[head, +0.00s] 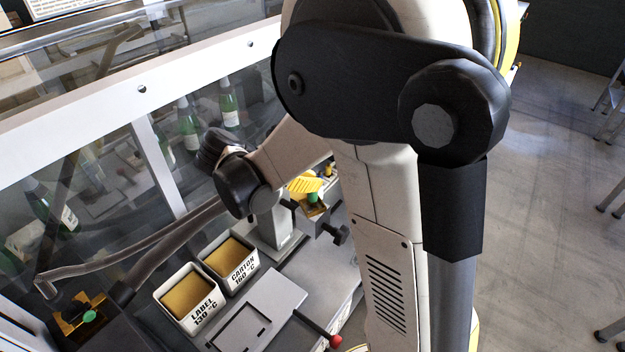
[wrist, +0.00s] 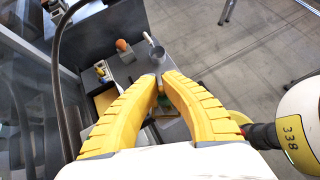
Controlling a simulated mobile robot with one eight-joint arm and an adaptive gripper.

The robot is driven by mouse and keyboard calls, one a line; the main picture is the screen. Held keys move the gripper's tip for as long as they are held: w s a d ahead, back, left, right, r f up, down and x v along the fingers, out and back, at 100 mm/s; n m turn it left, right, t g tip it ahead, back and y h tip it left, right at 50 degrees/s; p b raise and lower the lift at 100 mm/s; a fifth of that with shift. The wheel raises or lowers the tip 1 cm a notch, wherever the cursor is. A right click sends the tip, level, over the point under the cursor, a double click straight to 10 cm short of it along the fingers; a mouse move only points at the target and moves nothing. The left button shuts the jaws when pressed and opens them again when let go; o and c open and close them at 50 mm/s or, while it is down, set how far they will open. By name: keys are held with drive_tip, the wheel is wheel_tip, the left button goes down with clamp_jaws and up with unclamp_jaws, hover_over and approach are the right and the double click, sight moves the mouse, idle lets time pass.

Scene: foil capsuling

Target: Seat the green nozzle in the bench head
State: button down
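My gripper (wrist: 160,82) has two curved yellow ribbed fingers, their tips a small gap apart in the wrist view. A dark greenish patch shows between the fingers, too small to identify. In the head view my gripper (head: 305,184) is partly hidden behind my arm. A small green piece (head: 313,197), possibly the nozzle, shows just below the fingers, at a brass-coloured block (head: 316,210) on the grey bench unit. I cannot tell whether the fingers touch it or whether it is seated. Another green piece (head: 89,316) sits at a brass-and-black fitting at lower left.
Two white tubs (head: 190,298) marked LABEL and CARTON hold amber material. A grey plate (head: 255,310) and a red-knobbed lever (head: 335,340) lie in front. A hose (head: 140,245) runs left. Green bottles (head: 229,118) stand behind the glazed guard. Open floor lies right.

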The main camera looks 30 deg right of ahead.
drive_tip(key=shift+f+b, duration=1.15)
drive_tip(key=shift+f, duration=0.2)
drive_tip(key=c, duration=1.5)
unclamp_jaws()
drive_tip(key=shift+c, duration=0.2)
drive_tip(key=v, duration=1.2)
